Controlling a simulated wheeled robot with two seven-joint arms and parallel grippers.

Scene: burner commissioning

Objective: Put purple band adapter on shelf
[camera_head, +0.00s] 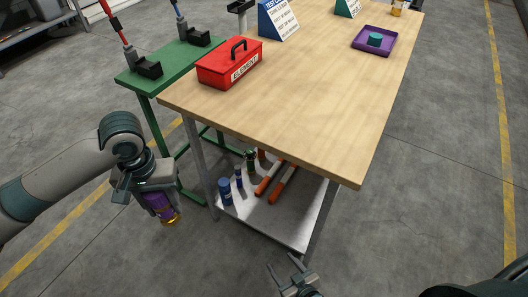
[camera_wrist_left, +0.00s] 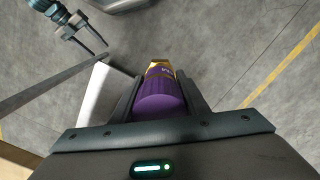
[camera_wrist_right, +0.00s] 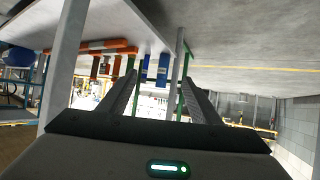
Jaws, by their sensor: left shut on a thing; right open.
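The purple band adapter (camera_head: 160,207) is a purple cylinder with a brass-coloured end. My left gripper (camera_head: 153,192) is shut on it and holds it in the air left of the table, with the brass end down. The adapter (camera_wrist_left: 160,100) also shows between the fingers in the left wrist view. The shelf (camera_head: 262,218) is a grey metal board low under the wooden table. My right gripper (camera_head: 290,272) is open and empty in front of the shelf's near edge. The right wrist view shows its two spread fingers (camera_wrist_right: 160,95) with nothing between them.
On the shelf stand blue cylinders (camera_head: 225,191) and a green one (camera_head: 250,160), and orange-red tubes (camera_head: 283,182) lie there. The front of the shelf is bare. A table leg (camera_head: 198,165) stands at the shelf's left. The wooden tabletop (camera_head: 300,110) carries a red toolbox (camera_head: 230,64) and a purple tray (camera_head: 358,47).

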